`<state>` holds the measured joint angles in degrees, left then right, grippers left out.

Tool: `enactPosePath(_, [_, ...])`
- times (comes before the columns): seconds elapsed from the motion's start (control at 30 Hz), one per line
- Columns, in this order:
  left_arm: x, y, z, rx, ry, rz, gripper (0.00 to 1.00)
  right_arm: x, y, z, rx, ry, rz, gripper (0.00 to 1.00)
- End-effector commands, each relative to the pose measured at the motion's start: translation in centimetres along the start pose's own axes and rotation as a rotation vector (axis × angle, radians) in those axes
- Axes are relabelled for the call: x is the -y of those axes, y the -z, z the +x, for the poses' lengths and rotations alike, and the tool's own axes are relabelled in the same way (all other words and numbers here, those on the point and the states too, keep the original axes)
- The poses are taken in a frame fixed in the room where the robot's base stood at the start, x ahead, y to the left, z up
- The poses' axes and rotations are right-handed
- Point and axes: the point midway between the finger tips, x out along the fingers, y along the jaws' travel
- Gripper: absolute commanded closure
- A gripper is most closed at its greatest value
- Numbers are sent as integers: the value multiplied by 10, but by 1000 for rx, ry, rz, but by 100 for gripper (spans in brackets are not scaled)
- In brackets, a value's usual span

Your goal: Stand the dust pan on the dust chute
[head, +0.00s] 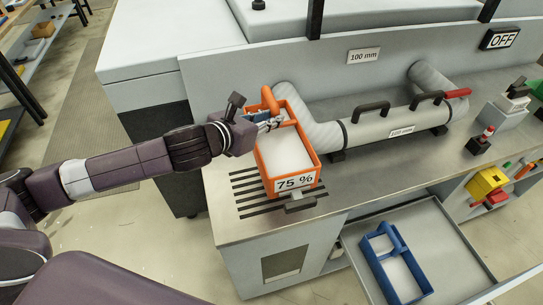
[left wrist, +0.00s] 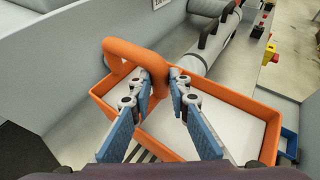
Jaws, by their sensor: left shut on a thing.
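An orange dust pan (head: 262,172) labelled "75 %" is at the left end of the steel bench, over a patch of dark slots (head: 245,190). Its inside shows pale grey-white. My left gripper (head: 270,123) is shut on the pan's orange handle at the back. In the left wrist view my left gripper's fingers (left wrist: 160,80) close on one leg of the looped handle (left wrist: 122,50). I cannot tell whether the pan's underside touches the bench. Nothing in view is plainly marked as the dust chute. My right gripper is not in view.
A blue pan (head: 381,275) lies in the open drawer (head: 455,265) below. A machine panel (head: 225,85) stands behind. An "OFF" sign (head: 499,39) is at upper right.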

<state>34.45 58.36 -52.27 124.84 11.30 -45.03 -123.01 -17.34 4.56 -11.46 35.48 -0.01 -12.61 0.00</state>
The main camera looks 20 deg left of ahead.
Motion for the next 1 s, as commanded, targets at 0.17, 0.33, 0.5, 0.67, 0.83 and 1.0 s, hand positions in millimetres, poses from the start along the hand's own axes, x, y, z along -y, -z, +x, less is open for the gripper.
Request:
enactPosePath(0.17, [1, 41, 18, -1, 1, -4, 100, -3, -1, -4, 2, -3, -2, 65])
enactPosePath(0.33, [1, 69, 30, 3, 1, -2, 100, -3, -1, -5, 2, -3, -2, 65])
enactPosePath(0.5, [0, 79, 36, 8, 1, -1, 100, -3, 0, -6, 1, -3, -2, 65])
enactPosePath(0.67, [0, 99, 43, 3, 0, -3, 100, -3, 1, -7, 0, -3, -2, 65])
enactPosePath(0.83, [0, 116, 52, 5, 0, -2, 100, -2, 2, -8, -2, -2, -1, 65])
enactPosePath(1.0, [0, 118, 53, 7, 0, 1, 100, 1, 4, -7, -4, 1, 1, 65])
